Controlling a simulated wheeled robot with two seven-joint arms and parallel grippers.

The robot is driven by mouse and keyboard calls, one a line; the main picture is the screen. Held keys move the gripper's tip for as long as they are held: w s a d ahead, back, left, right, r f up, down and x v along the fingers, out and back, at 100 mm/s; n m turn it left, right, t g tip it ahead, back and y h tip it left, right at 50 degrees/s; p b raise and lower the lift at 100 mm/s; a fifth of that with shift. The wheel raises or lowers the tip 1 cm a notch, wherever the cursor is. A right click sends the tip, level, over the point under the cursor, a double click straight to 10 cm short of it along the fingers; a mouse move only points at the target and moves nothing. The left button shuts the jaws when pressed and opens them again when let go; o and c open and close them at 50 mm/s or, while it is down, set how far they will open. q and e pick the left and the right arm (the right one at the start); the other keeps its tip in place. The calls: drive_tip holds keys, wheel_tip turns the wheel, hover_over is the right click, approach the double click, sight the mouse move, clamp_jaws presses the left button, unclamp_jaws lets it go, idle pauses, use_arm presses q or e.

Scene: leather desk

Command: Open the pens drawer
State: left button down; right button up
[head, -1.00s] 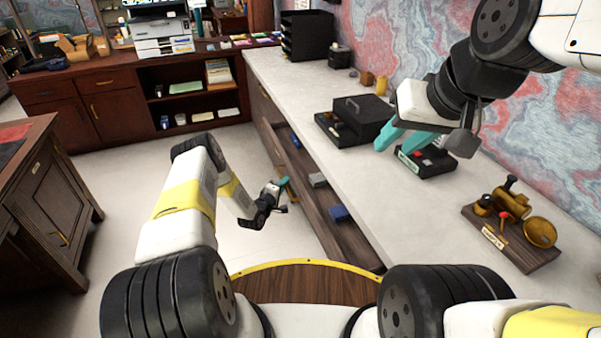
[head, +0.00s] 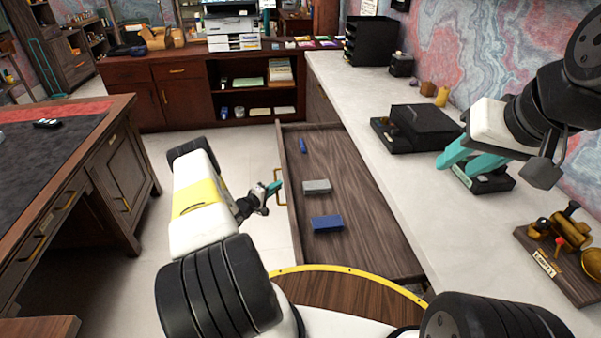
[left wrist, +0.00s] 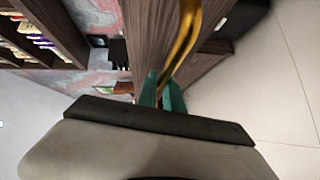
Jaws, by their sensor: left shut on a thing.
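The pens drawer (head: 350,185) stands well out from the white-topped counter, its inside in full view in the head view. A small blue item (head: 303,146), a grey box (head: 317,187) and a blue box (head: 327,223) lie in it. Its brass handle (head: 281,187) is on the front panel, and it also shows large in the left wrist view (left wrist: 184,38). My left gripper (head: 275,187) is at the handle, its teal fingers shut on it. My right gripper (head: 455,158) is over the counter, its teal fingers apart and nothing seen between them.
On the counter (head: 400,190) stand a black box (head: 422,127), a small dark device (head: 483,178) by my right gripper and a brass instrument on a wooden base (head: 560,250). A dark desk (head: 120,170) stands at the left. Pale floor lies between desk and drawer.

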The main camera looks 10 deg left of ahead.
use_arm(q)
drive_tip(key=shift+s+a, duration=0.35)
drive_tip(key=shift+a, duration=0.45)
drive_tip(key=c, duration=1.8)
unclamp_jaws()
drive_tip(key=shift+o, duration=0.2)
drive_tip(key=v, duration=0.7)
drive_tip(key=shift+s, duration=0.4)
drive_tip(key=shift+a, duration=0.15)
drive_tip(key=shift+w+r, duration=0.1)
